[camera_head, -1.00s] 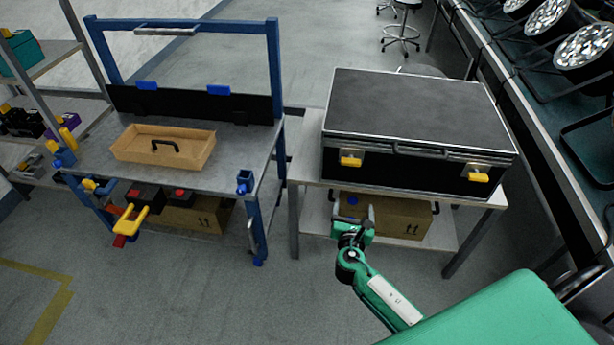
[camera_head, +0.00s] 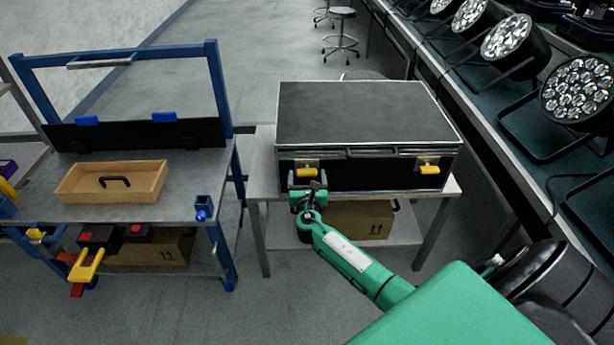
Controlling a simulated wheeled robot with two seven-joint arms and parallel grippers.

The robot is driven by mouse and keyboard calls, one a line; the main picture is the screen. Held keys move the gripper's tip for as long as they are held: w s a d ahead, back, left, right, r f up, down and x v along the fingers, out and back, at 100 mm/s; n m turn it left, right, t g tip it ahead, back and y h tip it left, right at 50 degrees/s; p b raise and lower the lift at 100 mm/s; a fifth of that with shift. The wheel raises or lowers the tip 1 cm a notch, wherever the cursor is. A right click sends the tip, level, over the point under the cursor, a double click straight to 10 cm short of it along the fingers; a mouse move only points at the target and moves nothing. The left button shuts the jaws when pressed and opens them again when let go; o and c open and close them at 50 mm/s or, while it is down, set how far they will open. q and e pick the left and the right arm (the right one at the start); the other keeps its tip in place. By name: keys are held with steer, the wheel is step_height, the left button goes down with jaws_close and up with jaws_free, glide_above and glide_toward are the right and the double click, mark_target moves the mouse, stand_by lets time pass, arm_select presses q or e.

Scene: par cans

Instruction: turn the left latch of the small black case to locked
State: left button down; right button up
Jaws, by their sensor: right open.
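The small black case (camera_head: 365,115) sits closed on a light table, with metal edges and two yellow latches on its front. The left latch (camera_head: 306,172) shows its yellow handle lying level, just above my right gripper. The right latch (camera_head: 429,169) also has its yellow handle level. My right gripper (camera_head: 305,182) is open at the case's front, its fingers pointing at the left latch. Whether the fingers touch the latch is too small to tell. My left gripper is out of view.
The light table (camera_head: 449,187) carries the case, with a cardboard box (camera_head: 361,220) on its lower shelf. A workbench (camera_head: 105,208) with a wooden tray (camera_head: 68,192) stands at the left. Stage lamps (camera_head: 577,92) line a bench at the right. Floor is clear between the tables.

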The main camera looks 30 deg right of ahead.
steer(key=shift+w+d, duration=0.2)
steer(key=shift+w, duration=0.05)
steer(key=c, duration=0.9)
steer(key=shift+c, duration=0.5)
